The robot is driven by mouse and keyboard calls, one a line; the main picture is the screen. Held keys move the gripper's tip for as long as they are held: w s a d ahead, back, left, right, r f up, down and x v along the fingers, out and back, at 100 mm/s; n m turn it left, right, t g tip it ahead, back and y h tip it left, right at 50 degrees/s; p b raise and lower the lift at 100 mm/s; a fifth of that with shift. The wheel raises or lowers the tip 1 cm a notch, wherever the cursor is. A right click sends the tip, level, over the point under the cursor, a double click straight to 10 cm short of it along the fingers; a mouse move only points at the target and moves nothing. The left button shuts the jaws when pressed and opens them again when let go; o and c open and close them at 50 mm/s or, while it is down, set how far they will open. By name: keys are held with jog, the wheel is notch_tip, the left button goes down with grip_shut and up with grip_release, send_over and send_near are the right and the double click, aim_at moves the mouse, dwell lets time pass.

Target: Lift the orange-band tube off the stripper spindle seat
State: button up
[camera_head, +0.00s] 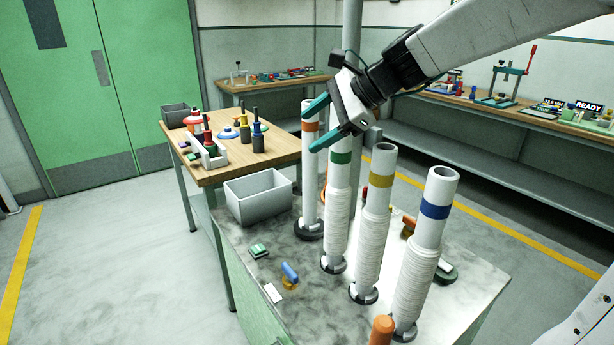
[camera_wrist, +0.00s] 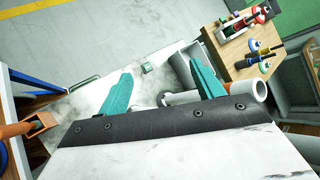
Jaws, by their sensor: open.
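The orange-band tube (camera_head: 310,174) stands upright on its dark round spindle seat (camera_head: 303,231), farthest back in a row of white tubes. It looks bare, with its orange band near the top. My gripper (camera_head: 312,130) is open beside its upper part, with teal fingers above and below the band in the picture. I cannot tell whether they touch the tube. In the wrist view, my gripper (camera_wrist: 160,85) shows spread fingers.
The green-band tube (camera_head: 338,192), yellow-band tube (camera_head: 372,225) and blue-band tube (camera_head: 420,265) stand close by, wound with white cord. A grey bin (camera_head: 258,200) sits left on the marble-topped bench (camera_head: 325,310). A wooden table (camera_head: 240,170) with bottles stands behind.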

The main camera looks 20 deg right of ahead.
aim_at(318, 116)
jog(key=w+d+r+m+t+y, duration=0.1)
jog(key=w+d+m+t, duration=0.15)
jog(key=w+m, duration=0.4)
jog(key=w+d+r+m+t, duration=0.15)
jog(key=w+d+m, duration=0.25)
jog(key=w, duration=0.6)
jog(key=s+d+f, duration=0.1)
jog(key=d+f, duration=0.2)
jog(key=f, duration=0.2)
jog(key=x, duration=0.6)
jog(key=shift+w+a+f, duration=0.1)
jog(key=shift+a+f, duration=0.1)
jog(key=shift+a, duration=0.25)
grip_shut()
jog(key=shift+r, duration=0.1)
